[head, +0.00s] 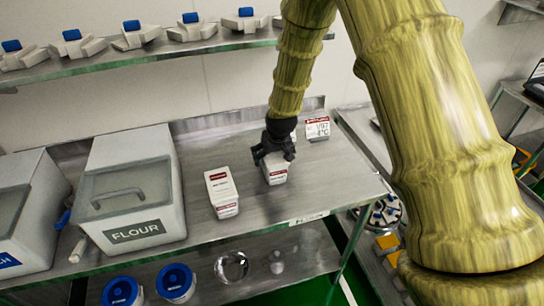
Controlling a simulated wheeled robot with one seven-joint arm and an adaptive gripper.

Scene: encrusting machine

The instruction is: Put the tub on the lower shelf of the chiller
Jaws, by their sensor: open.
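My gripper (275,151) is over the steel table, pointing down, with its dark fingers open. Directly below it is a small white tub with a red label band (275,174). The fingers overlap the tub's top in the picture, and I cannot tell whether they touch it. No chiller can be made out in this view.
A grey flour bin (128,190) stands left on the table (330,185). Blue-lidded containers (176,280) sit on the shelf below. An upper shelf (135,61) holds several blue-topped items. Table space right of the tub is clear.

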